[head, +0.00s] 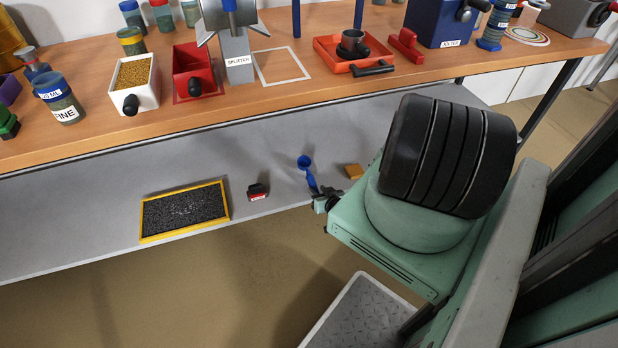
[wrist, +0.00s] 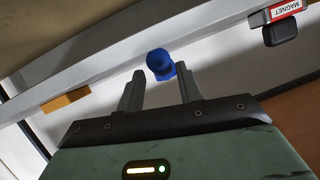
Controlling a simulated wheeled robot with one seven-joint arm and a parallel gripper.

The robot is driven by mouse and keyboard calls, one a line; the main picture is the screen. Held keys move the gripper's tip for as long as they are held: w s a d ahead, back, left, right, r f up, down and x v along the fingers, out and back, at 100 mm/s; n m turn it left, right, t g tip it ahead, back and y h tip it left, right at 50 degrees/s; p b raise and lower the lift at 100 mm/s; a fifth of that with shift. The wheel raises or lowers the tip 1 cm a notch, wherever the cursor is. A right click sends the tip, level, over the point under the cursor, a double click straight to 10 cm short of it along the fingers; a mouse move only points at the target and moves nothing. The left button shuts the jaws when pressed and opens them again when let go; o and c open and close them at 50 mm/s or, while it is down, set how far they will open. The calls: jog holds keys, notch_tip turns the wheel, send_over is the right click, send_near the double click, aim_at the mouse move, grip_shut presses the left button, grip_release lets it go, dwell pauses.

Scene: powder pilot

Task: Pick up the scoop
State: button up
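The blue scoop (head: 304,162) is at the lower grey shelf in the head view, its round bowl away from me and its handle pointing toward my gripper (head: 325,201). In the wrist view the scoop (wrist: 159,61) shows just past the fingertips, its near end reaching the gap between them. My gripper (wrist: 157,72) is open, with one finger on each side of that gap. I see no finger contact with the scoop. Part of the handle is hard to make out near the fingers.
On the grey shelf (head: 100,235) lie a black magnet (head: 258,191) with a red label, an orange-brown block (head: 353,171) and a yellow-framed dark mat (head: 147,221). The wooden bench top (head: 400,75) with several containers overhangs the shelf.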

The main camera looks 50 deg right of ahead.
aim_at(314, 185)
jog(key=x, duration=0.2)
jog(key=r+x, duration=0.1)
jog(key=x, duration=0.2)
jog(key=shift+w+d+b, duration=0.1)
jog(key=shift+w+b, duration=0.05)
jog(key=shift+b, duration=0.25)
grip_shut()
notch_tip(314, 185, up, 10)
jog(key=p, duration=0.9)
